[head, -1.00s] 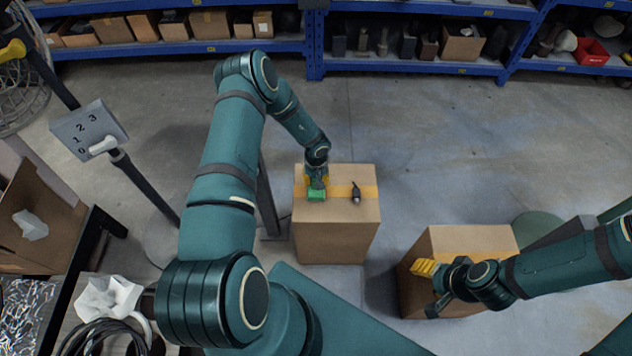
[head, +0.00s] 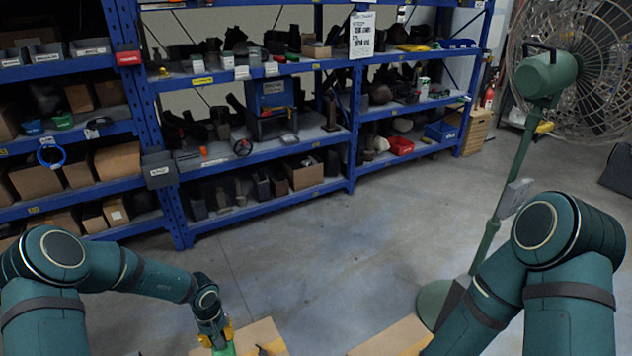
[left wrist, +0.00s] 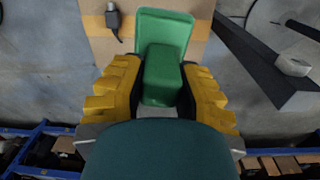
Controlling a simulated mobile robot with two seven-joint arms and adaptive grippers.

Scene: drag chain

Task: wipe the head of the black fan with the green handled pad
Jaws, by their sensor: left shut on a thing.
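The green handled pad (left wrist: 163,50) is between the yellow fingers of my left gripper (left wrist: 160,95) in the left wrist view, which are shut on its handle. It is over a cardboard box top; I cannot tell whether it touches the box. In the head view my left gripper (head: 222,335) and the pad (head: 224,350) are at the bottom edge. The black fan's head is in neither view now. A dark pole (left wrist: 262,62) with a grey control box (left wrist: 293,65) at the right of the left wrist view looks like its stand. My right gripper is out of view.
A green fan (head: 550,75) stands at the right on a round base. Blue shelves (head: 270,205) line the back. A small dark object (left wrist: 114,20) lies on the cardboard box (left wrist: 98,45) beside the pad. A second box (head: 395,338) is partly visible. The middle floor is clear.

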